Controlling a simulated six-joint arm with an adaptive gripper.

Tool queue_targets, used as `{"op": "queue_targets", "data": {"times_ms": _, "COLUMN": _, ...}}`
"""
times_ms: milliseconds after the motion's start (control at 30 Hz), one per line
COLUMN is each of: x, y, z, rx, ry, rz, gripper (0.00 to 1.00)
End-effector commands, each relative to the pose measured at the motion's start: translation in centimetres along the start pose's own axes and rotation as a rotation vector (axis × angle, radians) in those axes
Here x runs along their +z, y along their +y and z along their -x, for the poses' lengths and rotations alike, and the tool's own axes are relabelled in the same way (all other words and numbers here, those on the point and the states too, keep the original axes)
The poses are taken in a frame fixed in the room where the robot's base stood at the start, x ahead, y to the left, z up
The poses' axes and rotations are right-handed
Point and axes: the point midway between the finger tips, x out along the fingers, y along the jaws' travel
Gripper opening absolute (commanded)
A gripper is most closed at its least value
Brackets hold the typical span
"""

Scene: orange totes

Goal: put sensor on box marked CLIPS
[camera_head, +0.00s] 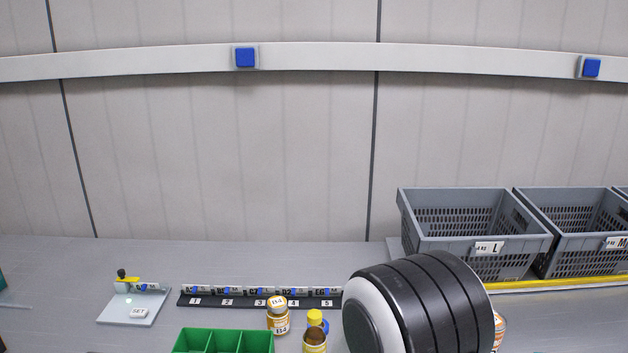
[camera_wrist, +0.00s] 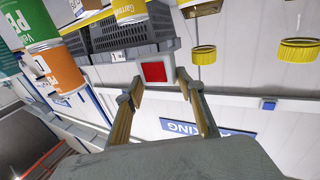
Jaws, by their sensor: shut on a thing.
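In the wrist view my gripper (camera_wrist: 158,80) has its two tan fingers around a small light grey block with a red square face, which looks like the sensor (camera_wrist: 153,72). The fingers are shut on its sides. My gripper is not visible in the head view, where a black and white part of my arm fills the lower right. I cannot make out a box marked CLIPS in either view.
Grey crates marked L (camera_head: 475,220) and M (camera_head: 580,225) stand at the right. Blue-faced units (camera_head: 245,57) sit on the wall rail.

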Motion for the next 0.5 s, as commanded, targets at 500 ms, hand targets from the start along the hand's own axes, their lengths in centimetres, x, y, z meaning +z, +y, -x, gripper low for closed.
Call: {"op": "queue_targets", "data": {"times_ms": 500, "x": -0.1, "y": 1.5, "z": -4.0, "rx": -0.133, "ry": 0.0, "rz": -0.001, "gripper": 0.16}}
